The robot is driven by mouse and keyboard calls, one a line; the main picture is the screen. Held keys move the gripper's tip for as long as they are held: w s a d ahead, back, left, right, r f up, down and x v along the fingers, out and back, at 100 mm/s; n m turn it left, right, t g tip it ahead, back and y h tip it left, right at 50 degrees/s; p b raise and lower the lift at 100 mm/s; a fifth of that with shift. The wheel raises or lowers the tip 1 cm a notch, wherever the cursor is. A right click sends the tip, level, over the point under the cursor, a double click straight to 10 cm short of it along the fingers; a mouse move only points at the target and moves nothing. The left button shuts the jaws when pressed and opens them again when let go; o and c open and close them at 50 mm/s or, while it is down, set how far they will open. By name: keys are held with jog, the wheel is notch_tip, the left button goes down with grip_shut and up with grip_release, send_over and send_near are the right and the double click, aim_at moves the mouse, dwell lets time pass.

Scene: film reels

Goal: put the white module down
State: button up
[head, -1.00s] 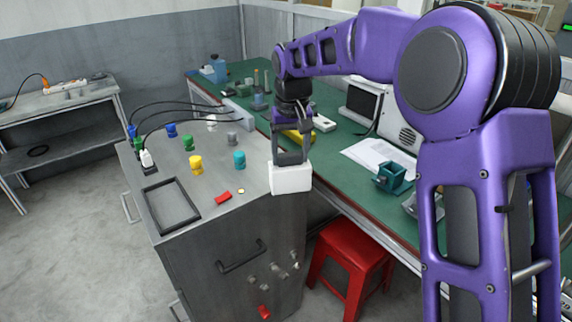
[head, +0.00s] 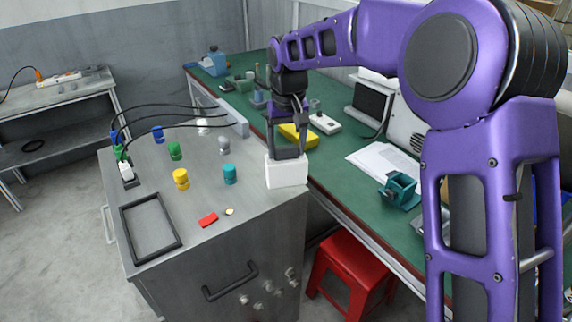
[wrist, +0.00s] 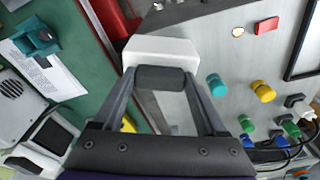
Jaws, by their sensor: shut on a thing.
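The white module (head: 287,173) is a plain white block at the right edge of the grey cabinet top (head: 205,245). My gripper (head: 287,153) is shut on it from above, its fingers pointing down. In the wrist view the module (wrist: 160,49) sits between the fingertips of my gripper (wrist: 160,78), near the cabinet's edge. The module looks upright. I cannot tell whether its underside touches the cabinet top.
Several coloured knobs, including a teal one (head: 229,174) and a yellow one (head: 181,179), stand left of the module. A red piece (head: 208,219) and a black frame (head: 150,228) lie nearer. A green bench (head: 335,165) and red stool (head: 352,270) are to the right.

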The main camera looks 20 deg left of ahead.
aim_at(287, 158)
jog(key=shift+f, duration=2.1)
jog(key=shift+f, duration=0.1)
jog(key=o, duration=1.5)
jog(key=r, duration=0.8)
jog(key=s+r, duration=0.1)
jog(key=r, duration=0.3)
jog(key=shift+s+d, duration=0.1)
jog(key=shift+d, duration=0.25)
